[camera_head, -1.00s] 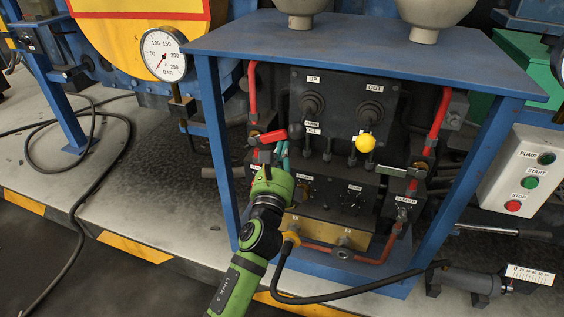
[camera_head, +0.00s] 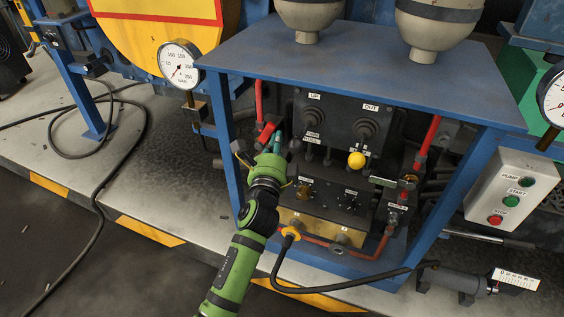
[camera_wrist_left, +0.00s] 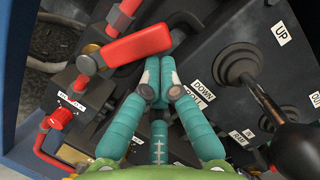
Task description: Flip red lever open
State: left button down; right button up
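The red lever (camera_head: 266,132) is on the left side of the panel, under the blue tabletop. In the left wrist view the red lever (camera_wrist_left: 138,46) lies slightly tilted across a valve on a red pipe. My left gripper (camera_head: 277,143) is at the lever. In the left wrist view its teal fingers (camera_wrist_left: 161,68) reach up to the lever's free right end, with the tips close together. The fingers partly overlap there, and I cannot tell whether they touch or grasp it. My right gripper is not in view.
A black panel with UP (camera_head: 314,96) and OUT joysticks stands right of the lever. A blue frame leg (camera_head: 224,140) is left of my gripper. A pump button box (camera_head: 512,190) is at right.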

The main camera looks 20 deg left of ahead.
aim_at(266, 129)
pick_arm(q)
jog(key=a+r+p, duration=0.1)
jog(key=p, duration=0.2)
jog(key=shift+w+a+r, duration=0.1)
jog(key=shift+a+r, duration=0.3)
jog(key=shift+a+r+n+p, duration=0.15)
jog(key=shift+n+p, duration=0.15)
jog(key=shift+p, duration=0.2)
jog(key=shift+a+n+g+p, duration=0.2)
jog(key=shift+n+p, duration=0.1)
jog(key=shift+n, duration=0.4)
jog(key=shift+a+n+g+p, duration=0.2)
jog(key=shift+n+p, duration=0.1)
jog(key=shift+n, duration=0.4)
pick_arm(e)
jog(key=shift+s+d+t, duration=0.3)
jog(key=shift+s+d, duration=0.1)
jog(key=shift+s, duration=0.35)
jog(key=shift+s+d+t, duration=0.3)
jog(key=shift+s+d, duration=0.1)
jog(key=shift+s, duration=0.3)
pick_arm(q)
jog(key=s+d, duration=0.1)
jog(key=s, duration=1.1)
jog(key=shift+d, duration=0.35)
jog(key=shift+w+f, duration=0.1)
jog(key=shift+f, duration=0.1)
